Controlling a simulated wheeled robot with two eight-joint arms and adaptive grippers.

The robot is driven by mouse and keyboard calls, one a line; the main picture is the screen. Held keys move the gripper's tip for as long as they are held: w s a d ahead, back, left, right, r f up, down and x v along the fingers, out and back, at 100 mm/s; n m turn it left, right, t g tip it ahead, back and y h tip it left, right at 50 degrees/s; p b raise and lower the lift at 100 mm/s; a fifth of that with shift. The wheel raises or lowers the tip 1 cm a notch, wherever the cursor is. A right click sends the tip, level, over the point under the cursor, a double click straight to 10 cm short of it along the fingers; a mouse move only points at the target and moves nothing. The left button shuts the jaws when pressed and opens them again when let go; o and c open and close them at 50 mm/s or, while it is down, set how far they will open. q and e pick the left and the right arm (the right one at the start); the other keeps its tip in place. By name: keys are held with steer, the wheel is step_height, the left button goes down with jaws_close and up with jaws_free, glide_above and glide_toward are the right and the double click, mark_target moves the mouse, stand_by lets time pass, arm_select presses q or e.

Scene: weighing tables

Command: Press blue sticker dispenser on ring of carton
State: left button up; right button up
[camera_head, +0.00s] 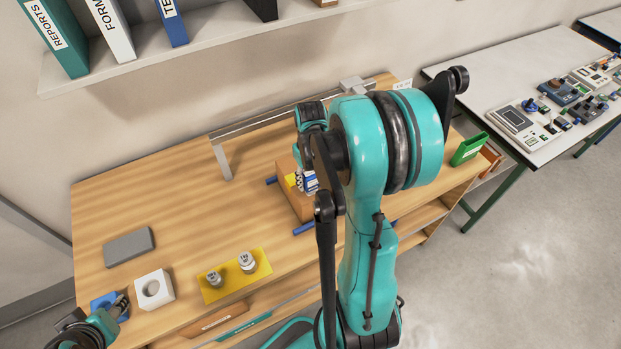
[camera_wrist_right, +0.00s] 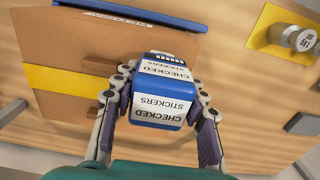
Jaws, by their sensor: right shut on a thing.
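The blue sticker dispenser (camera_wrist_right: 160,120), with white "CHECKED STICKERS" labels, is between the fingers of my right gripper (camera_wrist_right: 165,95) in the right wrist view. The gripper is shut on it. The brown carton (camera_wrist_right: 95,50) with a yellow band is right beside and below the dispenser in that view. In the head view the dispenser (camera_head: 310,182) is at the carton (camera_head: 291,197), partly hidden by my right arm. I cannot tell whether they touch. No ring on the carton can be made out. My left gripper (camera_head: 119,304) is at the lower left, by a blue block (camera_head: 103,300); its opening is unclear.
The wooden table (camera_head: 170,200) also holds a grey slab (camera_head: 129,247), a white block with a round hole (camera_head: 163,289) and a yellow plate (camera_head: 212,293) with two weights. A green bin (camera_head: 468,149) is at the right end. Blue bars lie beside the carton. Free wood lies left of it.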

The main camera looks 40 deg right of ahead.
steer(key=shift+f+b, duration=0.6)
steer(key=shift+b, duration=0.05)
stand_by(1.3)
steer(key=shift+r+p, duration=2.6)
steer(key=shift+r, duration=0.95)
steer(key=shift+f, duration=0.1)
